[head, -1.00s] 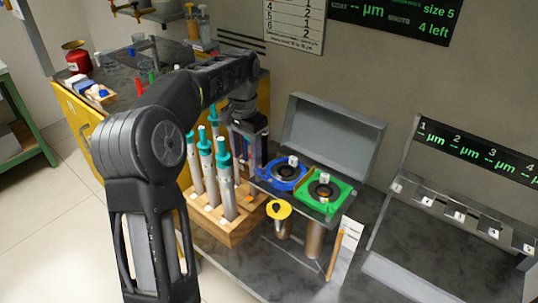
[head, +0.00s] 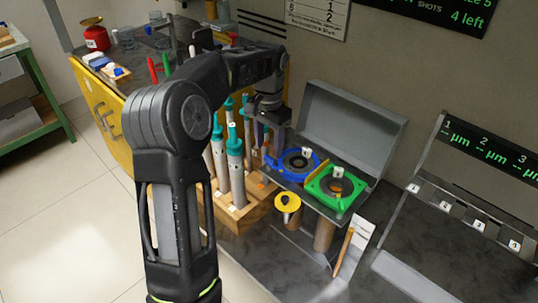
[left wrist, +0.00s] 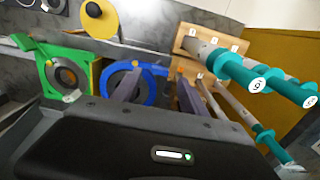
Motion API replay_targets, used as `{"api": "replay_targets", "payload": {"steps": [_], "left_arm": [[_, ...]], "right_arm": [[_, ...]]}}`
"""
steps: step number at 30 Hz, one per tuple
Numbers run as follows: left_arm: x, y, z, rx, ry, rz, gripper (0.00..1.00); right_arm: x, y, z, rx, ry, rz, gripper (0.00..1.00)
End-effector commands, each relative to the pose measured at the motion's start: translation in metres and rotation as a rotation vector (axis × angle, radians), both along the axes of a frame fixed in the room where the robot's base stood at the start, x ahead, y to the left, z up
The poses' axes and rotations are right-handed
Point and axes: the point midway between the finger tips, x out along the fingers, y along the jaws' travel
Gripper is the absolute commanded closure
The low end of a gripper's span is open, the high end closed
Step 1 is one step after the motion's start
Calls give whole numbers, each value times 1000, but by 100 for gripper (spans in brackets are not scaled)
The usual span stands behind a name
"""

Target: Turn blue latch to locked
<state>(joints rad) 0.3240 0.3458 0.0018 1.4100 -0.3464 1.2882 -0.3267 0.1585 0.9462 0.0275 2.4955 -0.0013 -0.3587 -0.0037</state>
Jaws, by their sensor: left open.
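The blue latch is a blue ring (head: 284,170) around a dark round centre, in an open grey case in the head view. It also shows in the left wrist view (left wrist: 151,92). My left gripper (head: 277,143) is at the ring's left side in the head view. In the left wrist view my left gripper (left wrist: 158,90) has its two fingers apart, with part of the blue ring's edge between them. I cannot tell whether a finger touches it. The fingertips are partly hidden by the wrist in the head view. My right gripper is not in view.
A green square latch (head: 322,192) sits right beside the blue one. The case's raised lid (head: 350,120) stands behind. A wooden rack (head: 238,218) of teal-topped rods is close on the left. A yellow-topped post (head: 288,203) stands in front.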

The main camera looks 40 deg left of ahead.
Motion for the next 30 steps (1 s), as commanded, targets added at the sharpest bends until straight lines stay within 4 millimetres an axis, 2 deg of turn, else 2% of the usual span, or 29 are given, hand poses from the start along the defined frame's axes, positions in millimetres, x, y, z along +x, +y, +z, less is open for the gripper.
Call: {"api": "replay_targets", "payload": {"steps": [3,7,18,30], "left_arm": [[-1,0,-21,-1,2,-1,49],[0,0,-35,-1,1,0,49],[0,0,-42,0,-1,0,49],[0,0,-41,0,-1,0,82]], "right_arm": [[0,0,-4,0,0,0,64],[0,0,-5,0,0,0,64],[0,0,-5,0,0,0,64],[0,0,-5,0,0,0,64]]}}
